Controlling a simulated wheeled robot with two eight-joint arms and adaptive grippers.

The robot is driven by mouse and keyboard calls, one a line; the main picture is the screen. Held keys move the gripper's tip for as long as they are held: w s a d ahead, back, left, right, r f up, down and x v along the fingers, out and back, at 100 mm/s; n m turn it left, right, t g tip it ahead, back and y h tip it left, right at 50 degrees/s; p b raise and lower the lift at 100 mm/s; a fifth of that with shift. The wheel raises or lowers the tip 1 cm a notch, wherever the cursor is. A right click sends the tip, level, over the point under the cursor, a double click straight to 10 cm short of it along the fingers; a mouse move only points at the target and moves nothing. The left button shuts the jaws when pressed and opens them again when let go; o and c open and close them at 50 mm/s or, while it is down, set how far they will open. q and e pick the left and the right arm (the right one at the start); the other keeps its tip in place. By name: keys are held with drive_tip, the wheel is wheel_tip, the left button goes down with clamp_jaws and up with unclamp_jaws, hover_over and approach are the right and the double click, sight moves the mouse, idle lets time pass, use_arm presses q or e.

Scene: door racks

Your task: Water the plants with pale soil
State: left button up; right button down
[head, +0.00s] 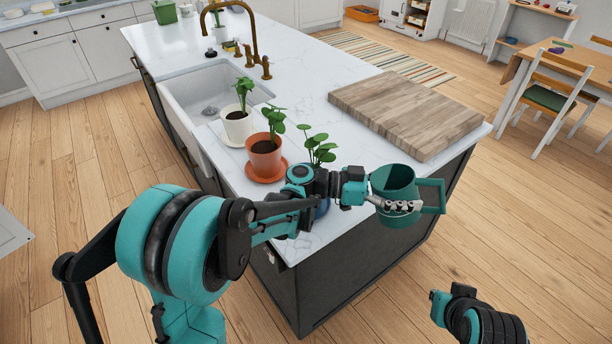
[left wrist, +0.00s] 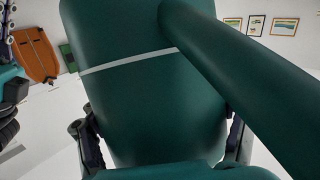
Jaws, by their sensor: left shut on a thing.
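My left gripper (head: 396,206) is shut on a dark green watering can (head: 396,181), held off the right front end of the island. The can also fills most of the left wrist view (left wrist: 130,95), with gripper fingers on both sides of it. Three potted plants stand in a row on the island. The white pot (head: 238,128) and the terracotta pot (head: 265,160) show dark soil. The third plant (head: 318,151) is behind my left arm; its blue pot (head: 323,208) is mostly covered and its soil is hidden. Part of my right arm shows at lower right, its gripper not visible.
The marble island top (head: 305,92) holds a large wooden board (head: 405,112) at right. A white sink (head: 208,96) with a brass tap (head: 255,45) lies behind the plants. A table and chair (head: 555,92) stand at far right.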

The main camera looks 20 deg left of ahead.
sight(413, 178)
use_arm(q)
drive_tip(key=shift+a+r, duration=0.1)
drive_tip(key=shift+a, duration=0.15)
use_arm(e)
drive_tip(key=shift+a, duration=0.15)
use_arm(q)
drive_tip(key=shift+r, duration=0.2)
drive_tip(key=shift+w+a+h, duration=0.1)
drive_tip(key=shift+a+h, duration=0.05)
drive_tip(key=shift+h, duration=0.15)
use_arm(e)
drive_tip(key=shift+w, duration=0.15)
use_arm(q)
drive_tip(key=shift+r, duration=0.25)
drive_tip(key=shift+a, duration=0.15)
use_arm(e)
drive_tip(key=shift+f, duration=0.1)
use_arm(q)
drive_tip(key=shift+r, duration=0.2)
drive_tip(key=shift+w+a+r+n+h, duration=0.1)
drive_tip(key=shift+a+r+n+h, duration=0.2)
drive_tip(key=shift+a+r+h, duration=0.25)
use_arm(e)
drive_tip(key=shift+w+a+f, duration=0.1)
drive_tip(key=shift+w+a, duration=0.05)
drive_tip(key=shift+w, duration=0.15)
idle(0.5)
